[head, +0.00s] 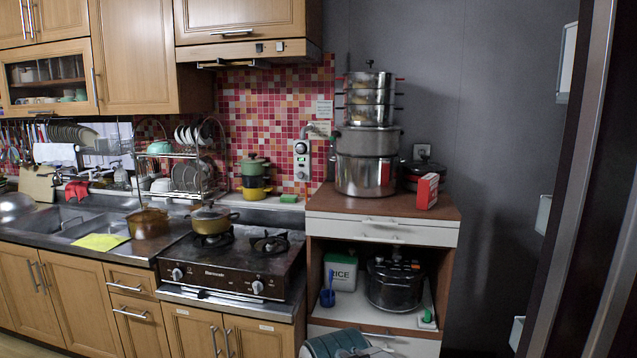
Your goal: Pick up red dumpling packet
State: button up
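The red dumpling packet (427,191) stands upright on the brown top of the cabinet, near its right front. It is a small red box with a pale side and some white marking on its front. What looks like my gripper (370,351) shows partly at the bottom edge, teal and grey, in front of the cabinet and well below the packet. It is apart from the packet. Its fingers are cut off or too small to tell whether they are open.
A tall steel pot stack (366,150) stands left of the packet, and a dark lidded pot (423,172) stands behind it. The cabinet (382,231) has open shelves below. A stove (232,262) is to the left. A dark upright panel (572,190) stands at the right.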

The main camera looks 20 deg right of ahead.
aim_at(427, 190)
jog(key=z, duration=0.1)
jog(key=i, duration=1.55)
jog(key=z, duration=1.35)
jog(key=i, duration=0.7)
jog(key=z, duration=0.8)
